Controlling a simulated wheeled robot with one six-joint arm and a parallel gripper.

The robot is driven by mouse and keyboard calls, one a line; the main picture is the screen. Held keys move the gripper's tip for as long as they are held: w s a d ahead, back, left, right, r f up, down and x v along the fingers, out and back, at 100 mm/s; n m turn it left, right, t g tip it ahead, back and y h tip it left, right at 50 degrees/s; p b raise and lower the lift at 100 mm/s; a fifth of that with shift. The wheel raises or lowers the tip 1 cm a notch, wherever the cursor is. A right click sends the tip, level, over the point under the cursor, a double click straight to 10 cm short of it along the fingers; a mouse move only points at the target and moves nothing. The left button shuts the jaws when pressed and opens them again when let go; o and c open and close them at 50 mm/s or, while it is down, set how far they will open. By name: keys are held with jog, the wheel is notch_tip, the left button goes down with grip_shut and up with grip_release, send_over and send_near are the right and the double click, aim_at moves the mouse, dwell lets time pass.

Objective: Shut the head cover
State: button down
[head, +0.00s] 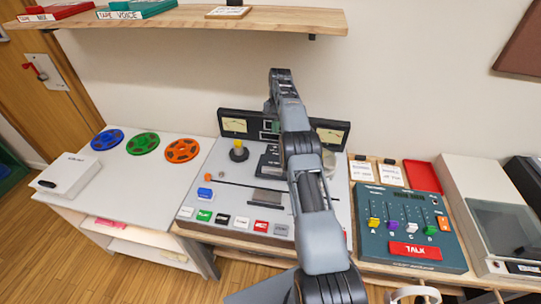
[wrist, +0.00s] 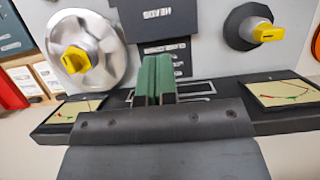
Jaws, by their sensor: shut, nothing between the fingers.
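The tape machine (head: 235,180) stands against the wall with a dark head cover (head: 268,166) in its middle, partly hidden behind my arm. In the wrist view a dark panel marked HEADS (wrist: 185,18) shows upside down at the top. A second dark panel with small lettering (wrist: 180,48) adjoins it. I cannot tell the cover's exact angle. My gripper (wrist: 158,80) has its green fingers together and empty. The fingers appear in front of the lettered panel's edge; contact is unclear.
A silver reel (wrist: 100,45) and a black hub with a yellow knob (wrist: 250,28) flank the panels. Two meters (wrist: 75,110) (wrist: 288,93) sit on the machine's back strip. A wooden shelf (head: 200,17) hangs above; a talk panel (head: 400,215) stands right.

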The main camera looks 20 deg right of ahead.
jog(key=b, duration=0.1)
send_near(273, 164)
jog(key=x, duration=0.5)
jog(key=shift+w+f, duration=0.15)
jog(key=shift+s+a, duration=0.25)
jog(key=shift+s+a+p, duration=0.2)
jog(key=shift+s+a, duration=0.2)
jog(key=shift+s, duration=0.2)
jog(key=shift+s+a+p, duration=0.2)
jog(key=shift+s+a, duration=0.2)
jog(key=shift+s, duration=0.25)
